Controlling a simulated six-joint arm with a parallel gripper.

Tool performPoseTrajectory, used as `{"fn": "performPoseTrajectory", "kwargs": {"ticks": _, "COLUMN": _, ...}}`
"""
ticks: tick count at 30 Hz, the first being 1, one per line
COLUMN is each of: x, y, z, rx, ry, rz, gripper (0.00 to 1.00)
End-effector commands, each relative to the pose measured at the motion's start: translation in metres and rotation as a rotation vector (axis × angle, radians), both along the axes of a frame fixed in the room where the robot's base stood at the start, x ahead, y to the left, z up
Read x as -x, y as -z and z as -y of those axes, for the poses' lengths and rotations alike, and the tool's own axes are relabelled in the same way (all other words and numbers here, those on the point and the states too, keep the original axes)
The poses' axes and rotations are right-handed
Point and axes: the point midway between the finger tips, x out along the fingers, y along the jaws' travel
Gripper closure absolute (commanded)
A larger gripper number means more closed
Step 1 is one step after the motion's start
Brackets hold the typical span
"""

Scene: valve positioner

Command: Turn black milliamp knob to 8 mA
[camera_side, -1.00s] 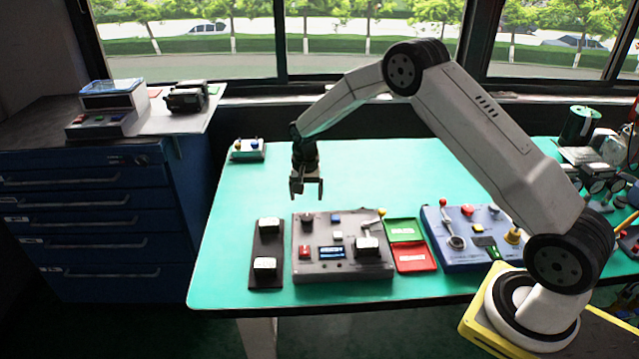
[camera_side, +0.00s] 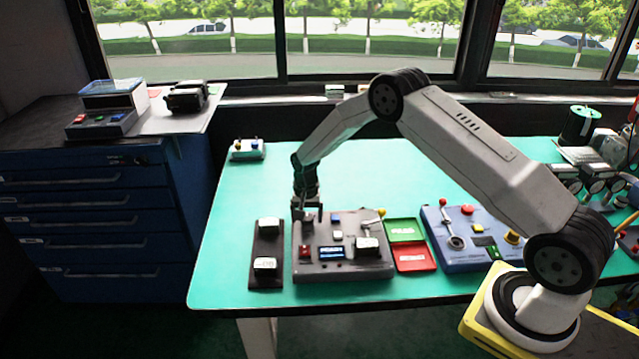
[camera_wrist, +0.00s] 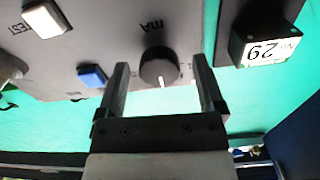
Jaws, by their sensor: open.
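The black milliamp knob (camera_wrist: 159,68) is round with a white pointer line and sits on the grey control box (camera_side: 345,267). In the wrist view the letters "mA" show beside it. My gripper (camera_wrist: 160,85) is open, with one finger on each side of the knob and a gap to both. In the side view my gripper (camera_side: 307,217) is low over the box's back left corner and hides the knob. The pointer line points toward my gripper's palm in the wrist view; its scale reading cannot be made out. The box's small display (camera_side: 331,253) is too small to read.
The box also carries a blue button (camera_side: 336,218), a red switch (camera_side: 304,251) and a yellow-tipped lever (camera_side: 381,212). A dark plate with two blocks (camera_side: 267,226) lies to its left. Green and red trays (camera_side: 415,257) and a blue box (camera_side: 470,262) are to the right.

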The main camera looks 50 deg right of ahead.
Motion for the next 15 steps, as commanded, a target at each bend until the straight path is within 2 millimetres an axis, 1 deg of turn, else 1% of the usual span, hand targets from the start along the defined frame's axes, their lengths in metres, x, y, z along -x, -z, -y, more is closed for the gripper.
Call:
{"fn": "performPoseTrajectory", "kwargs": {"ticks": 7, "x": -0.0001, "y": 0.0004, "z": 0.0001, "rx": 0.0, "ry": 0.0, "rz": 0.0, "gripper": 0.13}}
{"fn": "performPoseTrajectory", "kwargs": {"ticks": 8, "x": 0.0, "y": 0.0004, "z": 0.0, "rx": 0.0, "ry": 0.0, "rz": 0.0, "gripper": 0.19}}
{"fn": "performPoseTrajectory", "kwargs": {"ticks": 9, "x": 0.0, "y": 0.0004, "z": 0.0, "rx": 0.0, "ry": 0.0, "rz": 0.0, "gripper": 0.32}}
{"fn": "performPoseTrajectory", "kwargs": {"ticks": 11, "x": 0.0, "y": 0.0003, "z": 0.0, "rx": 0.0, "ry": 0.0, "rz": 0.0, "gripper": 0.51}}
{"fn": "performPoseTrajectory", "kwargs": {"ticks": 12, "x": 0.0, "y": 0.0003, "z": 0.0, "rx": 0.0, "ry": 0.0, "rz": 0.0, "gripper": 0.63}}
{"fn": "performPoseTrajectory", "kwargs": {"ticks": 14, "x": 0.0, "y": 0.0003, "z": 0.0, "rx": 0.0, "ry": 0.0, "rz": 0.0, "gripper": 0.83}}
{"fn": "performPoseTrajectory", "kwargs": {"ticks": 15, "x": -0.0001, "y": 0.0003, "z": -0.0001, "rx": 0.0, "ry": 0.0, "rz": 0.0, "gripper": 0.95}}
